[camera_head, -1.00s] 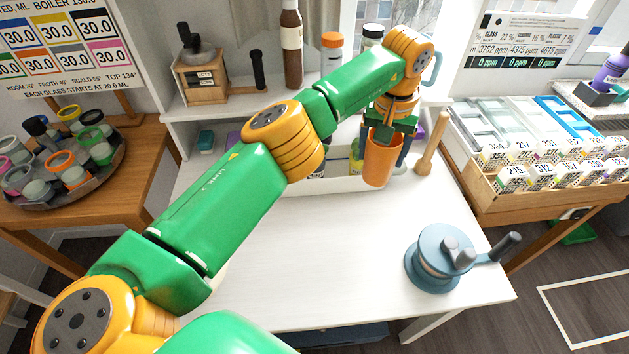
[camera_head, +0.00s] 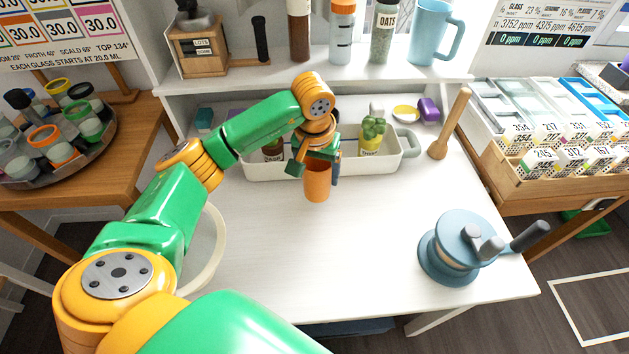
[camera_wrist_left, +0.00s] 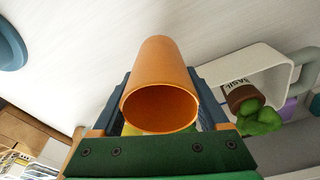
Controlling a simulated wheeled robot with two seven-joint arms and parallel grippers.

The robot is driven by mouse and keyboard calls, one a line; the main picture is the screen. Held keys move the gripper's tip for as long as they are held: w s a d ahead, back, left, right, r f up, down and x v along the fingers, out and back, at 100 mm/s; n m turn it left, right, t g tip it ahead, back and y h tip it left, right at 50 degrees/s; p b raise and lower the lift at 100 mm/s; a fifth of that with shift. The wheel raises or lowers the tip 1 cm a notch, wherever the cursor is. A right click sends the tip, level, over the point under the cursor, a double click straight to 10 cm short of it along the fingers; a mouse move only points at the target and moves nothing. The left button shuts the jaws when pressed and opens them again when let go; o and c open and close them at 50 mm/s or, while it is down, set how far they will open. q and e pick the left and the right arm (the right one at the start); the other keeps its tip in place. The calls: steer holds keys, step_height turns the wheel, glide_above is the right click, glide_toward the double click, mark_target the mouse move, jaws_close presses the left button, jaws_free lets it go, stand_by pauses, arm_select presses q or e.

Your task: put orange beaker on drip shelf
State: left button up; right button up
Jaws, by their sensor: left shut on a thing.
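The orange beaker (camera_head: 317,185) is held by my left gripper (camera_head: 316,168) in front of the white bin, over the white table. It looks roughly upright and clear of the table, though its height is hard to judge. In the left wrist view the beaker (camera_wrist_left: 163,80) sits between the two dark blue fingers, its open mouth towards the camera and empty as far as I can see. I cannot tell which surface is the drip shelf; a white raised shelf (camera_head: 268,80) runs along the back of the table. My right gripper is out of view.
A white bin (camera_head: 375,162) with a potted plant (camera_head: 370,135) stands behind the beaker. A wooden pestle (camera_head: 449,125) and a blue crank device (camera_head: 457,247) are to the right. A pale bowl (camera_head: 210,250) is partly behind my arm. The table's middle is clear.

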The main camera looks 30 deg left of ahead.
mark_target(315, 184)
arm_select(q)
steer(key=f, duration=0.2)
steer(key=f+p, duration=0.1)
steer(key=shift+s+a+f, duration=0.25)
steer(key=shift+s+f, duration=0.05)
steer(key=shift+f, duration=0.05)
steer(key=shift+w+f, duration=0.1)
steer(key=shift+f, duration=0.1)
